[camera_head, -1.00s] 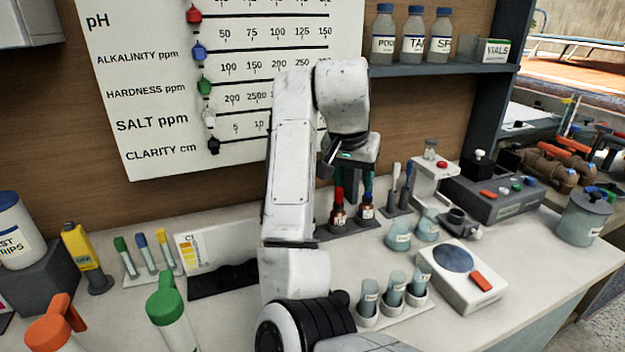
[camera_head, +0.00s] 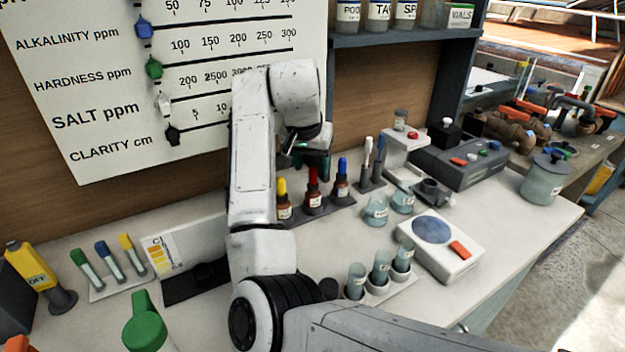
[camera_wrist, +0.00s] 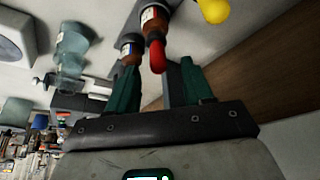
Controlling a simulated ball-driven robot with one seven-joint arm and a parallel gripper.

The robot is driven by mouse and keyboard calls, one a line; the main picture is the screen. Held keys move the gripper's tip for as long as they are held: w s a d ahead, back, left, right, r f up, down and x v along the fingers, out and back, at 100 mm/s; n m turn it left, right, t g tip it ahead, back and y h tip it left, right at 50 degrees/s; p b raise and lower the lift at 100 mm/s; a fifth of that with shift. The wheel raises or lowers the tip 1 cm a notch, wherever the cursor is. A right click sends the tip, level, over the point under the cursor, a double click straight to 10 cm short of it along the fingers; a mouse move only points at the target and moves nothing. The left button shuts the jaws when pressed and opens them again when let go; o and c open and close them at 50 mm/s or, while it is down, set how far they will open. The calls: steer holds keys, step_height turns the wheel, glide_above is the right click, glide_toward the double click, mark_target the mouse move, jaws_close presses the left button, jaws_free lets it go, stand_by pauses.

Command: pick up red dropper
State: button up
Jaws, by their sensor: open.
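The red dropper (camera_head: 313,192) is a brown bottle with a white label and a red bulb. It stands upright in a dark rack (camera_head: 325,213) between a yellow dropper (camera_head: 284,200) and a blue dropper (camera_head: 342,182). My gripper (camera_head: 318,168) is open just above it, fingers pointing down. In the wrist view the red dropper's bulb (camera_wrist: 157,56) lies between the tips of the green fingers (camera_wrist: 160,70), with the blue dropper (camera_wrist: 131,45) close by the left finger. The yellow dropper's bulb (camera_wrist: 213,9) is beyond the right finger. Contact with the bulb cannot be told.
A rack with two stirrers (camera_head: 373,170) stands right of the droppers. A wall chart (camera_head: 100,110) hangs behind, left of my arm.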

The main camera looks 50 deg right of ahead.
mark_target(313, 168)
steer(key=shift+x, duration=1.5)
steer(key=shift+s, duration=0.15)
steer(key=c, duration=0.7)
